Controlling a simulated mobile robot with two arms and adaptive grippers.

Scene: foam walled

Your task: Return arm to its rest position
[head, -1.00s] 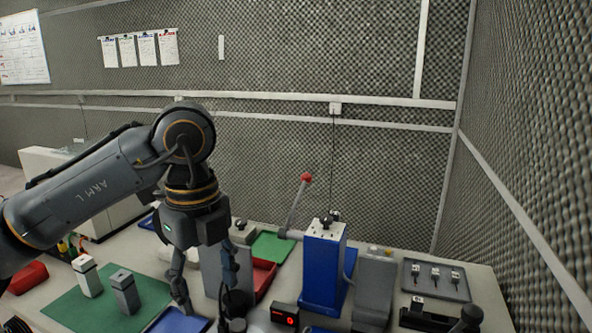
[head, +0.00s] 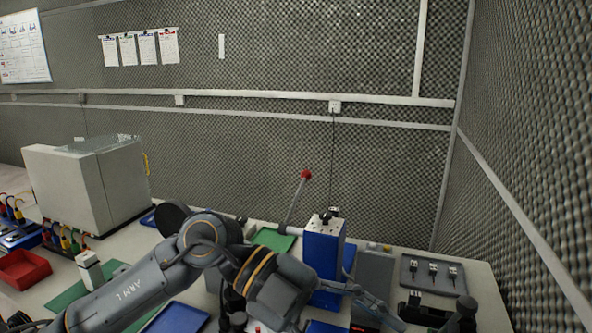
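My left arm (head: 150,285) reaches in from the lower left and lies low across the front of the bench. My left gripper (head: 372,302) points to the lower right, in front of the blue press (head: 322,262). Its fingers are seen at a slant, so I cannot tell how far apart they are. I see nothing clearly held in it. My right gripper is not in view.
The press has a red-knobbed lever (head: 306,175). A grey tray (head: 433,273) with several small parts lies at right. A pale block (head: 88,268) stands on the green mat (head: 65,296). A red bin (head: 24,270) and a large cabinet (head: 90,185) are at left. Foam walls enclose the back and right.

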